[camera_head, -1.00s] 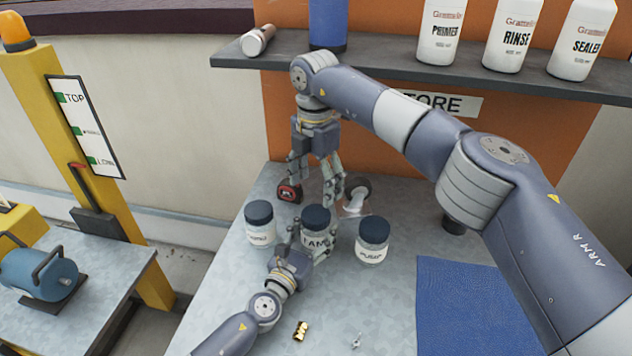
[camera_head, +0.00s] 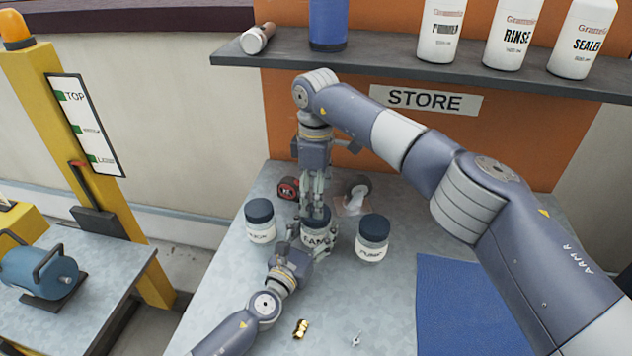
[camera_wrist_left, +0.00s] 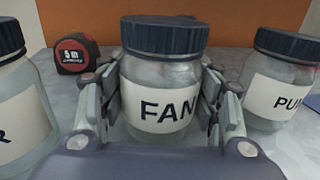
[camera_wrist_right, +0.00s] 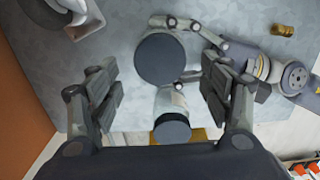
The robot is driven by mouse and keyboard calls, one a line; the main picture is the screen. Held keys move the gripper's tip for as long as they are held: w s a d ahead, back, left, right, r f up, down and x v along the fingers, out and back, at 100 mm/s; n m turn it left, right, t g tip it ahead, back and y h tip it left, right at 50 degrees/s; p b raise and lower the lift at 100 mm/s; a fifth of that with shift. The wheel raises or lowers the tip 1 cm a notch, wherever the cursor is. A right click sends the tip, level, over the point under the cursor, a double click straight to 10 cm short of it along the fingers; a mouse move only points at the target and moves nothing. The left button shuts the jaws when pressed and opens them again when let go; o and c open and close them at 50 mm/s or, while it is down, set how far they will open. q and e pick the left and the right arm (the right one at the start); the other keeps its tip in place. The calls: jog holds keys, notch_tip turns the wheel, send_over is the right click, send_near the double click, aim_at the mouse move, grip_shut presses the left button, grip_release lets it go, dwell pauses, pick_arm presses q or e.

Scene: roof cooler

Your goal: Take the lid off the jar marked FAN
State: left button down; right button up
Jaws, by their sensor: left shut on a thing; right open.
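The jar marked FAN (camera_head: 317,236) stands upright on the grey table between two other jars, its dark lid (camera_wrist_left: 165,35) on. My left gripper (camera_wrist_left: 160,100) is shut on the jar's body from the front, one finger on each side below the lid. My right gripper (camera_head: 317,204) points down above the lid and hides part of it in the head view. In the right wrist view, its open fingers (camera_wrist_right: 165,95) are apart and empty, and the round lid (camera_wrist_right: 160,58) shows beyond them. No right finger shows beside the lid in the left wrist view.
A labelled jar (camera_head: 260,222) stands left of FAN, and the PUMP jar (camera_head: 372,240) stands right. A tape measure (camera_head: 288,188) and a caster wheel (camera_head: 356,192) lie behind. A brass part (camera_head: 301,328) lies in front. A blue mat (camera_head: 470,300) lies right.

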aim_at(316, 227)
jog(key=shift+f, duration=2.25)
